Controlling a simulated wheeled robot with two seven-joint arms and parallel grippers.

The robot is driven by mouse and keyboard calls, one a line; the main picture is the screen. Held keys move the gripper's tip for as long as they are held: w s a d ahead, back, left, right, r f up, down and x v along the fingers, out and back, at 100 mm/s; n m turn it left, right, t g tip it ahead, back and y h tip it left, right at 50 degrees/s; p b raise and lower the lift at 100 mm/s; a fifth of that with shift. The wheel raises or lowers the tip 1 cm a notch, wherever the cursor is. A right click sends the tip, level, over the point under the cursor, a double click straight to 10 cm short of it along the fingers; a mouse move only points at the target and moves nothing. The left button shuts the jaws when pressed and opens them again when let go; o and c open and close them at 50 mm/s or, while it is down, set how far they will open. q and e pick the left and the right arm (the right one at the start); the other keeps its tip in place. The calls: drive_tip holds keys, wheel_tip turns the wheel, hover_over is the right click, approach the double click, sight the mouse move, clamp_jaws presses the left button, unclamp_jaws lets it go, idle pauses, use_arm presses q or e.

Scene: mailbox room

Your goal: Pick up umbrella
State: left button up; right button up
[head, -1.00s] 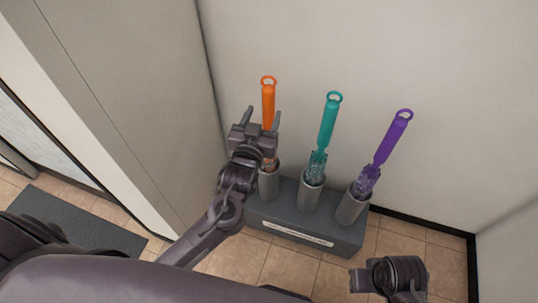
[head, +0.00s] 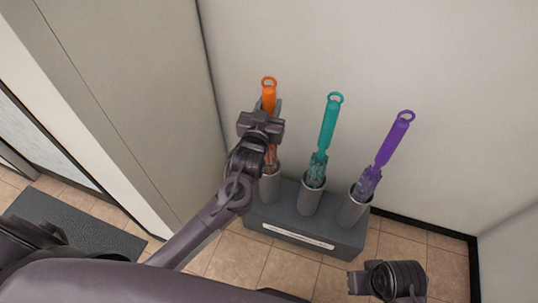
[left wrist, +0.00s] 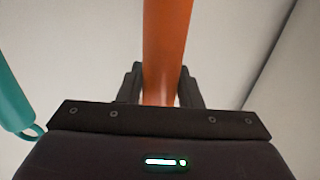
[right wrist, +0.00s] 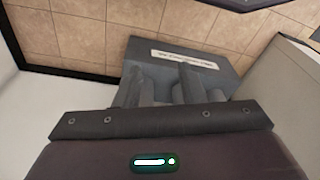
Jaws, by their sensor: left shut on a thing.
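An orange umbrella (head: 268,88) stands upright in the leftmost tube of a grey stand (head: 305,233). Its handle has a ring on top, and its lower part is inside the tube. My left gripper (head: 269,106) is shut on the orange handle, below the ring. In the left wrist view the fingers (left wrist: 160,88) sit on both sides of the orange handle (left wrist: 165,45). My right gripper (right wrist: 161,85) is open and empty, low at the right, away from the umbrellas.
A teal umbrella (head: 328,125) and a purple umbrella (head: 391,142) stand in the other two tubes, to the right. Walls rise close behind and left of the stand. A dark mat (head: 75,222) lies on the tiled floor at left. Open floor is in front.

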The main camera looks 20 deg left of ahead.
sight(267, 97)
use_arm(q)
drive_tip(key=shift+r, duration=0.1)
clamp_jaws()
